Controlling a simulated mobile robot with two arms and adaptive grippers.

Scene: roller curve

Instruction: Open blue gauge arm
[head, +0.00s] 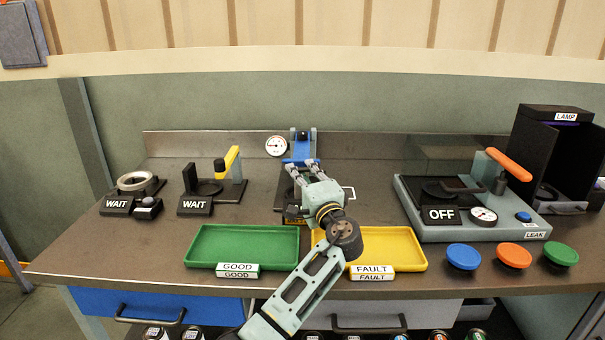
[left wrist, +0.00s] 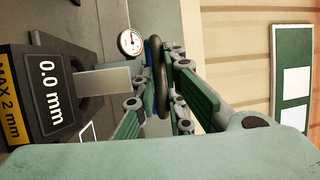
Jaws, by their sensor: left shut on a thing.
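The blue gauge arm (head: 303,148) stands at the back of the bench on a grey-blue post, beside a round white dial (head: 276,146). My left gripper (head: 301,166) reaches up from the front and is shut on the near end of the blue arm. In the left wrist view, the blue arm (left wrist: 153,50) shows behind a dark rounded handle (left wrist: 162,75) that runs between my green-padded fingers. The gauge's base is mostly hidden by my gripper in the head view; its 0.0 mm display (left wrist: 53,94) shows in the left wrist view.
A green GOOD tray (head: 243,230) and a yellow FAULT tray (head: 402,238) lie in front. Two WAIT stations (head: 116,205) (head: 195,206) stand left. A leak tester (head: 480,190), dark lamp box (head: 545,135) and coloured buttons (head: 513,254) stand right. Bare bench lies between the gauge and the tester.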

